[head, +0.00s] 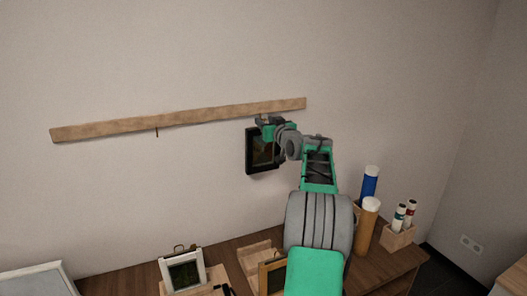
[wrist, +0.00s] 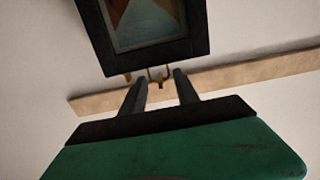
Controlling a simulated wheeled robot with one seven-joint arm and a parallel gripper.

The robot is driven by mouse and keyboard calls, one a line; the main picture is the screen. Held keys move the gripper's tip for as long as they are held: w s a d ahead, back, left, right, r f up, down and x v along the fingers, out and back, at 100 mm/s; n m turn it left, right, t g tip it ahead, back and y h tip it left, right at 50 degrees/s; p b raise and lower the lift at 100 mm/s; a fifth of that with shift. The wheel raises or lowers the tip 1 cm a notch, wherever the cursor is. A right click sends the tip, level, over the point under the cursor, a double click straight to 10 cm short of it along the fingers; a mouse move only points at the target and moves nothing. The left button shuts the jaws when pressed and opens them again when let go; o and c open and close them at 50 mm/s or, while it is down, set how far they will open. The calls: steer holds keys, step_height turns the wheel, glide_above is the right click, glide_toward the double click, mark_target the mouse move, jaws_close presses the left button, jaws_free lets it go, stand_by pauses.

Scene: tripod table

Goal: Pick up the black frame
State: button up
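The black frame (head: 250,152) is upright against the wall, just below the right part of the wooden rail, with a dark picture inside. In the wrist view the black frame (wrist: 200,28) fills the top, upside down. A small brass loop (wrist: 160,75) shows at its top edge. My gripper (head: 263,122) is at the top of the frame and covers its upper right part. In the wrist view my gripper (wrist: 160,76) has its two fingers apart, with the loop between their tips and a gap on each side. Whether the frame hangs on a peg is hidden.
The wooden rail (head: 180,120) runs along the wall, with a small peg (head: 157,132) left of the frame. On the table (head: 130,282) below stand a white frame (head: 184,272), a wooden-edged frame (head: 272,277), tubes (head: 368,222) and a box with bottles (head: 398,237).

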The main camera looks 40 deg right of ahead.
jaws_close()
steer(key=shift+r, duration=0.1)
stand_by(0.9)
